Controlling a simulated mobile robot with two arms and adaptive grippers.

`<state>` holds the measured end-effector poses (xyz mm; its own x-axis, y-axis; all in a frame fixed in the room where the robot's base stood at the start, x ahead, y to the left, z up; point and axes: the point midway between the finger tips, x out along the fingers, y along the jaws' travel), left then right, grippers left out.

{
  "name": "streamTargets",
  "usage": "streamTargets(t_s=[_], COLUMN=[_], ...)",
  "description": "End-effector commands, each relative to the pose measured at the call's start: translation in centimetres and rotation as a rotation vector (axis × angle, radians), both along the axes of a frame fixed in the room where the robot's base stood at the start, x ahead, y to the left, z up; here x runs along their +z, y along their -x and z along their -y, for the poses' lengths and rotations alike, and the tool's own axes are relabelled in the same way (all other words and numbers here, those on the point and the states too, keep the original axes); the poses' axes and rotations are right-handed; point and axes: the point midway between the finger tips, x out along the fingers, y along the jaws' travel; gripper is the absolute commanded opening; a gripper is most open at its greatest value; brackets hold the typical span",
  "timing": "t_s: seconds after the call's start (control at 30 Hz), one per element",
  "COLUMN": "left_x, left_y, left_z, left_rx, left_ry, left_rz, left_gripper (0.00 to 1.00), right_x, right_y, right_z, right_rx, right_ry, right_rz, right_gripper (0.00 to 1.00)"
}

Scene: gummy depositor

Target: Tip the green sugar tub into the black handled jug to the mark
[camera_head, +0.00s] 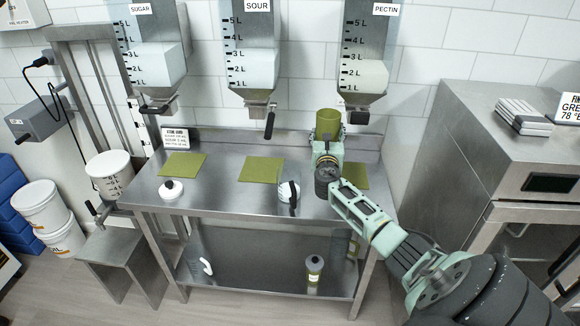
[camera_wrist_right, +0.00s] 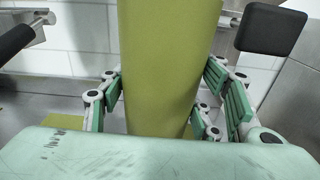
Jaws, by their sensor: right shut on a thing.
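The green tub (camera_head: 327,122) is in my right gripper (camera_head: 328,148), near the back of the steel table and below the PECTIN hopper. It looks roughly upright, and its contents cannot be made out. In the right wrist view the green tub (camera_wrist_right: 168,60) stands between the fingers (camera_wrist_right: 165,105), which are shut on it. The jug with the black handle (camera_head: 289,192) stands on the table, left of my right gripper and apart from the tub. Its fill and its mark are too small to read. My left gripper is not in view.
SUGAR (camera_head: 158,65), SOUR (camera_head: 257,70) and PECTIN (camera_head: 364,75) hoppers hang above the table. Green mats lie on the table (camera_head: 190,195), with a white lidded item (camera_head: 171,189) at front left. A bottle (camera_head: 313,275) and white-handled jug (camera_head: 201,265) stand on the lower shelf.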

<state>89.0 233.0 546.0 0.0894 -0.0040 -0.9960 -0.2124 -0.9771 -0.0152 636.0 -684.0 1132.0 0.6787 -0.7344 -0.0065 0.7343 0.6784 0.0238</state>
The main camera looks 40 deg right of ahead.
Motion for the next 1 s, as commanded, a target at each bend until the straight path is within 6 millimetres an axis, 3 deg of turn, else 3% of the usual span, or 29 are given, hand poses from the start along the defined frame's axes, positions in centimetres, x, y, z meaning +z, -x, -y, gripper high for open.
streamTargets(t_s=[0.03,0.4,0.6,1.0], left_x=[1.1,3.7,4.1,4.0], left_y=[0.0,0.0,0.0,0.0], left_z=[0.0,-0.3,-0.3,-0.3], left_rx=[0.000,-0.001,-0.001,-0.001], left_ry=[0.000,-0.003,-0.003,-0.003], left_rz=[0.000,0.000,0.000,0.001], left_gripper=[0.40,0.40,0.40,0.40], right_x=[0.7,0.5,0.4,0.3], right_y=[0.5,3.8,4.8,4.8], right_z=[-0.4,-3.2,-3.9,-3.9], right_rx=[0.002,0.001,0.000,0.000], right_ry=[0.002,0.001,0.002,0.002], right_rz=[0.001,0.001,0.003,0.003], right_gripper=[0.00,0.00,0.00,0.00])
